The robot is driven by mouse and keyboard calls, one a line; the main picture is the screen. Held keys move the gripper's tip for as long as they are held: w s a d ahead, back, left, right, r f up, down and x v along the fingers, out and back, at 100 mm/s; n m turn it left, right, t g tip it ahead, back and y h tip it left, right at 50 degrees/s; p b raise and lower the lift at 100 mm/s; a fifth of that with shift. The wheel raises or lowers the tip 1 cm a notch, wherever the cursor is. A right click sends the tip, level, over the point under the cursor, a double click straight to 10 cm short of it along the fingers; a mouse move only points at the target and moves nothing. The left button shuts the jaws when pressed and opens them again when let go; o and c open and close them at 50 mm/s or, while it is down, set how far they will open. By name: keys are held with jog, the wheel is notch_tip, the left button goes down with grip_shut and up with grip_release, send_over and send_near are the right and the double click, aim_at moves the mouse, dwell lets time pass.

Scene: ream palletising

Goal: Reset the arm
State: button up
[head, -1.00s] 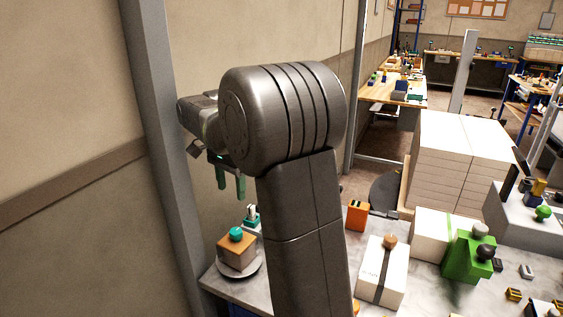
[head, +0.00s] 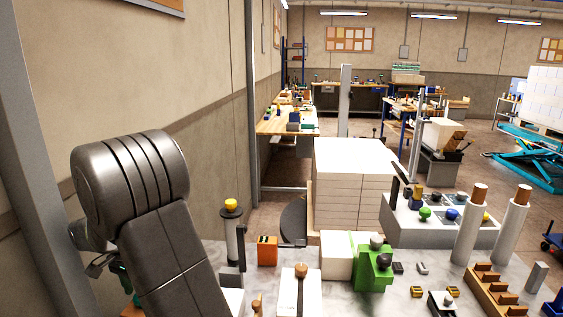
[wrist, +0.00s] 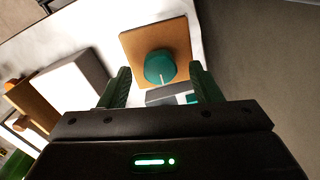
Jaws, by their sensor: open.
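My arm stands at the left of the head view, and its big grey joint and link hide most of the gripper. Only a bit of my gripper (head: 122,270) shows there, low at the left edge. In the wrist view my gripper (wrist: 159,68) has its two green fingers spread apart with nothing held between them. A tan block with a round teal knob (wrist: 160,66) lies beyond the fingertips, seen from above; no contact shows. A white ream stack (head: 352,190) stands past the worktop in the head view.
The grey worktop (head: 330,298) is crowded: an orange box (head: 267,250), a green block (head: 372,268), a white box (head: 337,256), a grey tray of knobs (head: 440,228) and two tall white cylinders (head: 468,230). A grey post (head: 40,200) and wall are close at left.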

jog(key=shift+f, duration=0.4)
